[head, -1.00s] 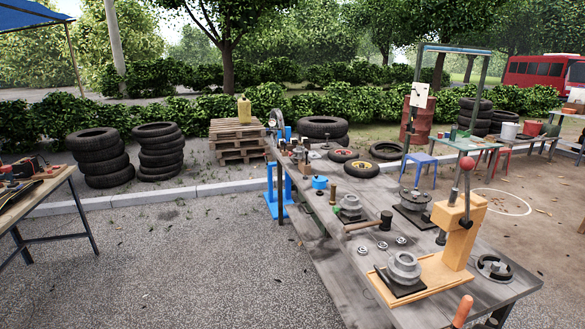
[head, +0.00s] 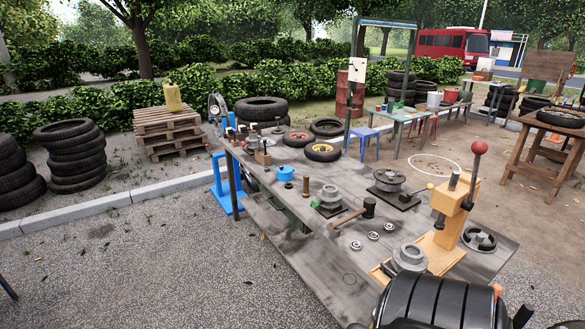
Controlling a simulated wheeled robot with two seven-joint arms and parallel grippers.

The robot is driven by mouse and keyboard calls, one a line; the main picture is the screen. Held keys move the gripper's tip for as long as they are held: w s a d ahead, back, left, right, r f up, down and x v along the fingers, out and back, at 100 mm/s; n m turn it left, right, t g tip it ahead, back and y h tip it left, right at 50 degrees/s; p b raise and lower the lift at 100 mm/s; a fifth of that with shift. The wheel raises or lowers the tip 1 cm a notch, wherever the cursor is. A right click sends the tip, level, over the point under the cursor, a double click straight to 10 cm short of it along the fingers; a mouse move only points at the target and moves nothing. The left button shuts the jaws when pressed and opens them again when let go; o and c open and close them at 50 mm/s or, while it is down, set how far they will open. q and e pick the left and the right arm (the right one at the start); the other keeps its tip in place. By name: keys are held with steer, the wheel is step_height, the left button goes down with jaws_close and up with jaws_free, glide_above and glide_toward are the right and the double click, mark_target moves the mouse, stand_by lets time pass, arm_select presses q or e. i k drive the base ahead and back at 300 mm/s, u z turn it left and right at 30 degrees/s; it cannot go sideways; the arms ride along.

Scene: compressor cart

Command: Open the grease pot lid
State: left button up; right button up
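A small blue round pot (head: 285,173), which I take to be the grease pot, stands on the grey workbench (head: 290,234) toward its far left part. Its top looks covered, with a small knob, but it is too small to make out the lid clearly. Neither of my grippers shows in the head view. A black ribbed part of my arm fills the bottom right and hides the near end of the bench.
A wooden press with a red knob (head: 480,147) stands at the bench's right. Stacked tires (head: 72,156) and wooden pallets (head: 167,130) stand behind, on the left. Open pavement (head: 160,262) lies left.

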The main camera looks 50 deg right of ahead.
mark_target(283, 169)
steer(key=z, duration=0.5)
steer(key=i, duration=3.75)
steer(key=z, duration=3.2)
